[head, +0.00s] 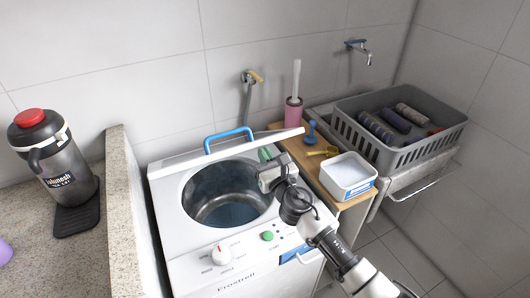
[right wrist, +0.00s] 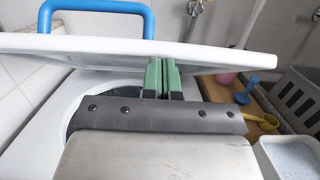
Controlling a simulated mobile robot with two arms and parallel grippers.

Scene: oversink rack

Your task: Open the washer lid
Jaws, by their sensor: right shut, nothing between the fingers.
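The white washer (head: 215,262) stands in the middle of the head view, its round drum opening (head: 230,192) uncovered. Its white lid (head: 285,136) is raised at the back of the opening and shows nearly edge-on; it also shows as a tilted slab across the right wrist view (right wrist: 220,57). A blue handle (head: 229,135) stands up behind the lid's edge. My right gripper (head: 265,154) is at the right of the opening. Its green fingertips (right wrist: 163,78) are shut together, empty, under the lid, seemingly against its underside. My left gripper is not in view.
Right of the washer, a wooden board (head: 318,170) holds a white box (head: 348,174), a pink holder (head: 293,112) and blue and yellow items. A grey crate (head: 425,142) stands beyond. At left are a stone counter (head: 118,205) and a dark jug (head: 50,160).

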